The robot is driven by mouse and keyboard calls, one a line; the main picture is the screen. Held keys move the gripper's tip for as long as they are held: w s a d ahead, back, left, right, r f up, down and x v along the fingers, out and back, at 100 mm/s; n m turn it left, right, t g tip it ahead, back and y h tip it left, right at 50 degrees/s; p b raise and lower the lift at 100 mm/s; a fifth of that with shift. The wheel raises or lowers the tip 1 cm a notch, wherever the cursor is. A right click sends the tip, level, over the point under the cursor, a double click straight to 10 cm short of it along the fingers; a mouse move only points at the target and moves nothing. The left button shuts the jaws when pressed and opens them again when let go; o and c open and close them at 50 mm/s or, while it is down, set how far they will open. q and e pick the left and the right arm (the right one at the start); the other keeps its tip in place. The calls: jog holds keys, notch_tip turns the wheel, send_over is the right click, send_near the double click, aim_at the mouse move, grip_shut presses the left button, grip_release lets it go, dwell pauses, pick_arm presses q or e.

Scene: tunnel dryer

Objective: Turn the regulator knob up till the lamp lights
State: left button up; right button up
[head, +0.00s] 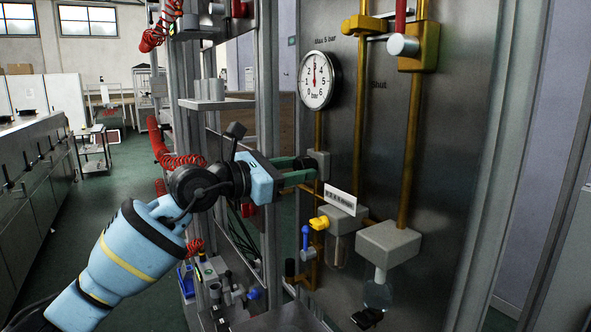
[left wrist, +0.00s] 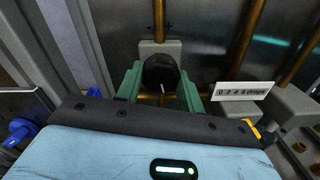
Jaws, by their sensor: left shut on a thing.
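My left gripper (head: 308,167) reaches in from the left, its green fingers shut on the black regulator knob (left wrist: 162,72). In the left wrist view the fingers stand on both sides of the knob, which has a white mark on its face. The knob sits on a grey block (head: 321,158) on the metal panel. A round gauge (head: 319,80), marked in bar, hangs above, its red needle pointing nearly straight up. I cannot pick out a lamp. My right gripper is not in view.
Brass pipes (head: 410,130) run up the panel (head: 455,150). A grey unit with a drops label (head: 341,200), a yellow knob (head: 319,223) and a blue handle (head: 305,238) are close below my gripper. A metal post (head: 267,110) stands just left.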

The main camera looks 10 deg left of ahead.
pick_arm(q)
jog(key=o, duration=1)
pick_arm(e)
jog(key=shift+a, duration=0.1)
pick_arm(q)
jog(key=shift+a, duration=0.1)
jog(key=b+v, duration=0.1)
jog(key=v, duration=0.6)
jog(key=shift+s+a, duration=0.25)
jog(key=shift+s, duration=0.1)
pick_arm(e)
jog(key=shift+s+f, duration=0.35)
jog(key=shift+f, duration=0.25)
